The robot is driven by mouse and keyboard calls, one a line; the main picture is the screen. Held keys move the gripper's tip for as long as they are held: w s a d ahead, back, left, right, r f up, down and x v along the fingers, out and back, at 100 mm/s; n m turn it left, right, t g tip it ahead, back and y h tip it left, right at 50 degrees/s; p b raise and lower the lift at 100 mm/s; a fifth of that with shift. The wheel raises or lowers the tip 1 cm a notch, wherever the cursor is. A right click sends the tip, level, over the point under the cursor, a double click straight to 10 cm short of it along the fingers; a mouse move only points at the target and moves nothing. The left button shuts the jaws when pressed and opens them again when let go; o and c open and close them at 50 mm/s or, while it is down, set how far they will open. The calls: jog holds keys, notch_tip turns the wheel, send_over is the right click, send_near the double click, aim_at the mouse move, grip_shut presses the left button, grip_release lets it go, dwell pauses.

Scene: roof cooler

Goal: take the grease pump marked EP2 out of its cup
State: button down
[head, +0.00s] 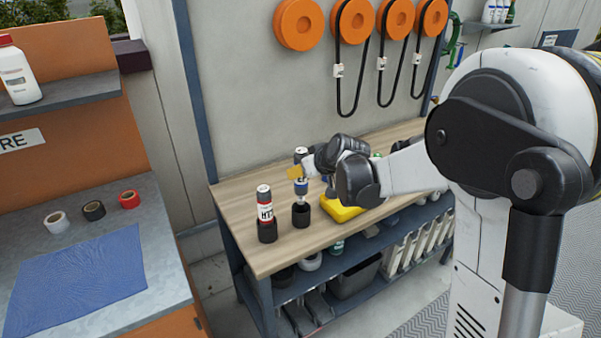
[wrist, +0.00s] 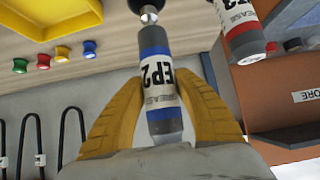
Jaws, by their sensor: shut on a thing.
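The EP2 grease pump (wrist: 157,80), with blue bands and a pale label, is between the yellow fingers of my gripper (wrist: 155,112), which is shut on it. In the head view, my gripper (head: 297,172) holds the pump (head: 301,187) about upright over its black cup (head: 301,215). The pump stands clearly higher than the neighbouring pump. Whether its lower end is still inside the cup rim or just clear of it, I cannot tell. In the wrist view, a dark end with a shiny round part shows at the pump's far end.
The red-banded HT2 pump (head: 265,208) stands in its own black cup (head: 267,233) to the left; it also shows in the wrist view (wrist: 240,30). A yellow tray (head: 342,212) is close on the right. The front left of the wooden bench (head: 245,252) is bare.

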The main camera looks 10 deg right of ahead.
dwell(0.4)
jog(key=shift+s+d, duration=0.25)
jog(key=shift+s, duration=0.55)
jog(key=shift+s+d, duration=0.3)
jog(key=shift+s, duration=0.5)
jog(key=shift+s+d, duration=0.25)
jog(key=shift+s, duration=0.55)
